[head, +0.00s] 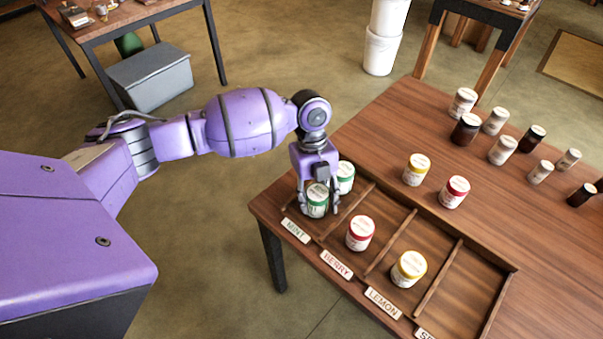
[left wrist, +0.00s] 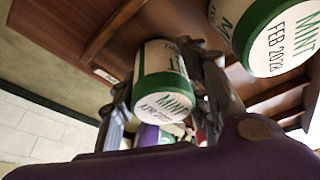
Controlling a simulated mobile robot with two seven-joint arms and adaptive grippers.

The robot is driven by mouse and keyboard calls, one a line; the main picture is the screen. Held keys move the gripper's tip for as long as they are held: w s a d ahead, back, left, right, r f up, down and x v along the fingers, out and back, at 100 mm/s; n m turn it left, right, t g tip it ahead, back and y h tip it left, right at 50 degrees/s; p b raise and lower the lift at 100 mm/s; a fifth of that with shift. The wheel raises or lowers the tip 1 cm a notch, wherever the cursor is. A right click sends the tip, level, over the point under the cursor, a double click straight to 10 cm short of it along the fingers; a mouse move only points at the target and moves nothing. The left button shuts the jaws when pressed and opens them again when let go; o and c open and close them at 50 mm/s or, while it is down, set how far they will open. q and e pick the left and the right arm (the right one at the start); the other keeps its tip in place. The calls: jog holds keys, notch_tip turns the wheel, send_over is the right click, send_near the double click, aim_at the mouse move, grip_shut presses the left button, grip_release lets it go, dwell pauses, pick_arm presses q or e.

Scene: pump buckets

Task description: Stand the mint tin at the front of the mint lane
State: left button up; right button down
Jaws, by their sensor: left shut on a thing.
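My left gripper (head: 319,207) is shut on a green-and-white mint tin (head: 317,201). The tin is upright at the front end of the mint lane, just behind the MINT label (head: 295,230). I cannot tell whether its base touches the lane floor. In the left wrist view this tin (left wrist: 163,82) sits between the fingers (left wrist: 165,100), its lid marked MINT with a date too blurred to read fully. A second mint tin (head: 346,172) stands farther back in the lane; it also shows in the left wrist view (left wrist: 275,35). My right gripper is out of view.
Low dividers (head: 390,243) separate the lanes.

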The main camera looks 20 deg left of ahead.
pick_arm(q)
jog(key=o, duration=1.3)
jog(key=shift+c, duration=0.2)
jog(key=v, duration=1.2)
jog(key=shift+r, duration=0.2)
jog(key=shift+d, duration=0.15)
